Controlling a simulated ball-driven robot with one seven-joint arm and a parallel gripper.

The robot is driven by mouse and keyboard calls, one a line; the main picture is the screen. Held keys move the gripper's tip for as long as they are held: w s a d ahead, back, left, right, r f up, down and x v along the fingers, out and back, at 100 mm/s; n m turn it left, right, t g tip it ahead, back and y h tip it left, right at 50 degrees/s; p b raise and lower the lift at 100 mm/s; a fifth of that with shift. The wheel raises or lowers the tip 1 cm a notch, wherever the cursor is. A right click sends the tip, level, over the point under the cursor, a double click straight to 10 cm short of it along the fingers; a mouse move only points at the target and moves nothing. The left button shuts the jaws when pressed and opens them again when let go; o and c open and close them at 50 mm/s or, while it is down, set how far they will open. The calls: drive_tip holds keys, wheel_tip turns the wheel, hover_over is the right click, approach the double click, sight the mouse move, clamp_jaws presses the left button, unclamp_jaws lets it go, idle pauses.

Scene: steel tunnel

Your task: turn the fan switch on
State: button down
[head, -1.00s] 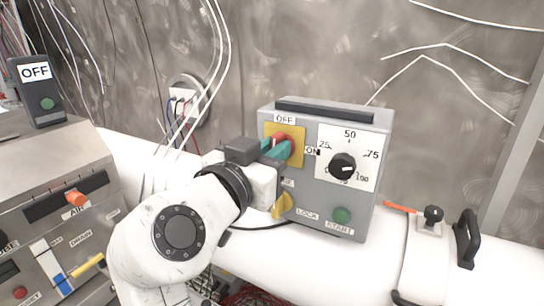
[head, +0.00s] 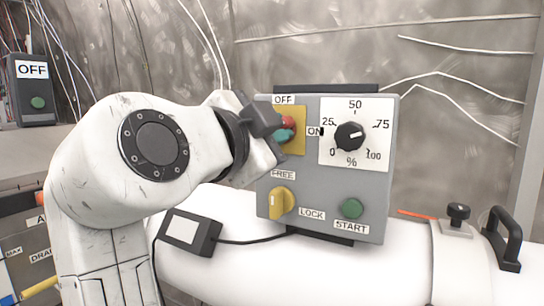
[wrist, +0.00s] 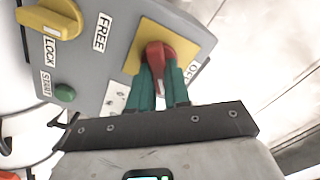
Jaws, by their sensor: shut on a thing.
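The fan switch is a red rotary handle (head: 288,122) on a yellow plate (head: 298,144), at the upper left of a grey control box (head: 330,190). OFF is printed above the plate and ON to its right. My gripper (head: 284,134) reaches it from the left, its teal fingers closed around the red handle. The wrist view shows the red handle (wrist: 158,54) between the two teal fingers of my gripper (wrist: 163,85). My gripper partly hides the handle in the head view, so its exact pointing direction is hard to tell.
The box also carries a black percent dial (head: 349,136), a yellow FREE/LOCK knob (head: 282,201) and a green START button (head: 351,208). A small black box (head: 190,232) with a cable lies on the white pipe (head: 385,275). A black handle (head: 503,240) stands right.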

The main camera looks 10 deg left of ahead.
drive_tip(key=shift+f+m+b, duration=0.15)
drive_tip(key=shift+m+b, duration=1)
drive_tip(key=shift+m, duration=0.65)
drive_tip(key=shift+f+m+b, duration=0.1)
drive_tip(key=shift+m+b, duration=1.05)
drive_tip(key=shift+m, duration=0.65)
drive_tip(key=c, duration=1.1)
unclamp_jaws()
drive_tip(key=shift+s, duration=0.1)
drive_tip(key=v, duration=1)
drive_tip(key=shift+s+a, duration=0.1)
drive_tip(key=shift+s, duration=0.2)
